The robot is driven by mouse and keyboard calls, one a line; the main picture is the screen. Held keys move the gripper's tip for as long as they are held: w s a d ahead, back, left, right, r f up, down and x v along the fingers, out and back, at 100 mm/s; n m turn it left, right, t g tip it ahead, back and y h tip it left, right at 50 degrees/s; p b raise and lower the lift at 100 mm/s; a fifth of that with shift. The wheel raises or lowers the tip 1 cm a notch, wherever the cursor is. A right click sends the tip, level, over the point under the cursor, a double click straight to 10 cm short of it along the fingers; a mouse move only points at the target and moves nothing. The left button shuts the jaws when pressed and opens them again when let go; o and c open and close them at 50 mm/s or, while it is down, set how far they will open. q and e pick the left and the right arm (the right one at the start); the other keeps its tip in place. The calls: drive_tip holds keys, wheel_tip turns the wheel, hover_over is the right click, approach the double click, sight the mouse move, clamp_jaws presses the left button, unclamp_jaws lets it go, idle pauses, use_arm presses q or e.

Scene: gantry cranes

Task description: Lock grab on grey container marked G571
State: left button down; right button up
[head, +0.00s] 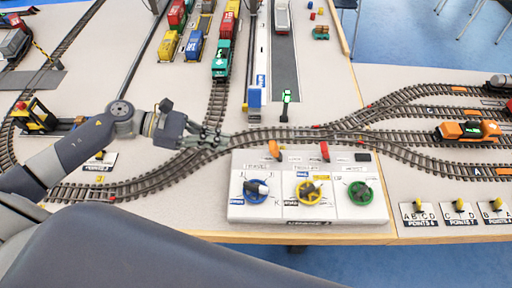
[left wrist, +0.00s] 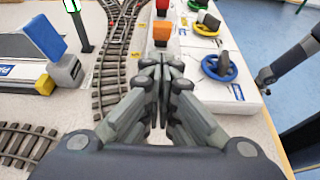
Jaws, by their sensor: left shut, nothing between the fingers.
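My left gripper (head: 226,138) is shut and empty, over the track just left of the white control panel (head: 240,211). In the left wrist view its fingertips (left wrist: 165,64) meet in front of an orange lever (left wrist: 162,33). In the head view this lever (head: 274,148) stands at the panel's back edge, apart from the fingers. A red lever (head: 325,151) stands further right. The panel carries a blue wheel (head: 256,190), a yellow wheel (head: 309,191) and a green wheel (head: 360,192). I cannot make out a grey container marked G571, nor the grab.
Tracks curve behind the panel. A green wagon (head: 221,62) and several coloured containers stand at the back left. An orange locomotive (head: 468,131) is at the right. A blue-and-white post (head: 254,98) and a green signal (head: 286,104) stand behind the panel. A dark arm part shows at the wrist view's right.

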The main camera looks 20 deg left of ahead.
sight(255, 157)
use_arm(q)
drive_tip(key=p+x, duration=0.1)
drive_tip(key=x, duration=0.3)
drive_tip(key=p+x, duration=0.1)
drive_tip(key=x, duration=0.3)
drive_tip(key=shift+d+r+p, duration=0.1)
drive_tip(key=shift+d+p, duration=0.2)
drive_tip(key=shift+d, duration=0.1)
drive_tip(key=shift+w+d+f, duration=0.15)
drive_tip(key=shift+d+f, duration=0.2)
drive_tip(key=shift+d, duration=0.15)
use_arm(e)
drive_tip(key=shift+r, duration=1.45)
use_arm(q)
drive_tip(key=shift+w, duration=0.1)
use_arm(e)
drive_tip(key=shift+s, duration=0.1)
